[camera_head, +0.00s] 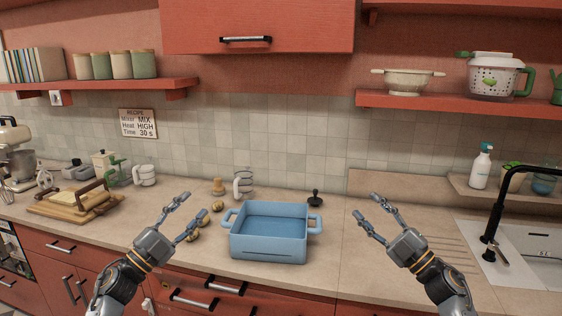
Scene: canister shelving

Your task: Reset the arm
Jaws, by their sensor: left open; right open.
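My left gripper (184,217) is open and empty, held in front of the counter to the left of the blue pot. My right gripper (364,218) is open and empty, to the right of the blue pot. Several canisters with wooden lids (119,66) stand in a row on the red left wall shelf (110,86). Neither gripper touches anything that I can see.
A blue rectangular pot (268,249) with side handles stands on the counter (350,266) between my grippers. Small round items lie behind my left gripper. A cutting board (70,207) is at left; a black faucet (497,212) and sink at right. Red cabinets hang overhead.

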